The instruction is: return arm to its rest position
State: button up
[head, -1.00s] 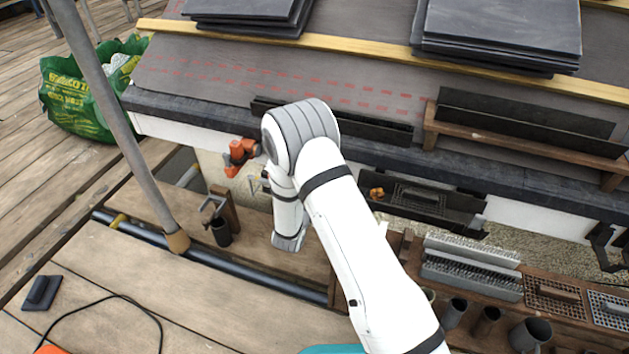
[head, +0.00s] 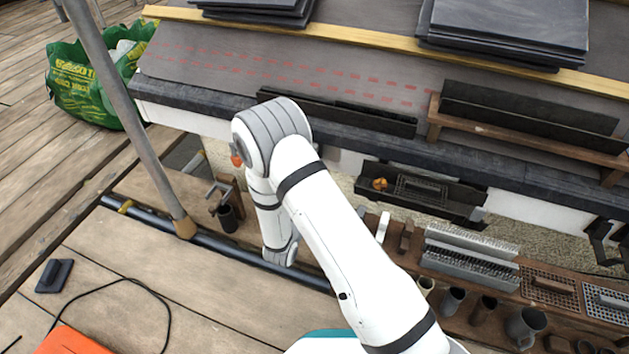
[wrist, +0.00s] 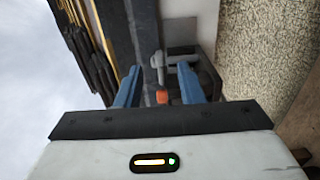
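My white arm (head: 335,235) rises from the bottom of the head view, bends at a grey-banded joint (head: 272,132) by the roof edge and drops to a lower link (head: 270,225) above the deck. My gripper cannot be made out in the head view. In the wrist view its two blue fingers (wrist: 158,85) stand apart with a gap between them, and no held thing shows. A small orange object (wrist: 162,97) shows in that gap, seemingly beyond the fingers; an orange bit (head: 236,155) also shows beside my arm joint in the head view.
The roof edge (head: 200,104) runs behind my arm, with slate stacks (head: 510,32) higher up. A grey pole (head: 125,120) stands to the left. A tool rack (head: 470,262) lies to the right. A green bag (head: 85,85) sits far left.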

dwell(0.4)
jog(key=s+d+r+m+g+h+p, duration=0.1)
jog(key=d+r+m+g+h+p, duration=0.2)
jog(key=d+r, duration=0.45)
jog(key=s+d+r+m+g+h+p, duration=0.1)
jog(key=d+r+m+g+h+p, duration=0.25)
jog(key=r, duration=0.65)
jog(key=s+d+r+m+g+p, duration=0.2)
jog(key=s+d+r+g+p, duration=0.3)
jog(key=r, duration=0.3)
jog(key=s+d+r+m+g+p, duration=0.1)
jog(key=s+d+r+g+p, duration=0.25)
jog(key=d+r+p, duration=0.4)
jog(key=s+r+m+g+y+p, duration=0.3)
jog(key=s+r+y+p, duration=0.2)
jog(key=s+r+p, duration=0.7)
jog(key=s+a+r+t+y+p, duration=0.1)
jog(key=s+a+r+y+p, duration=0.1)
jog(key=r, duration=0.6)
jog(key=s+a+r+m+t+y+p, duration=0.1)
jog(key=a+r+y+p, duration=0.3)
jog(key=r, duration=0.5)
jog(key=shift+s+a+t+y+p, duration=0.35)
jog(key=shift+s+t+y, duration=0.25)
jog(key=shift+t+y, duration=0.25)
jog(key=shift+r, duration=0.1)
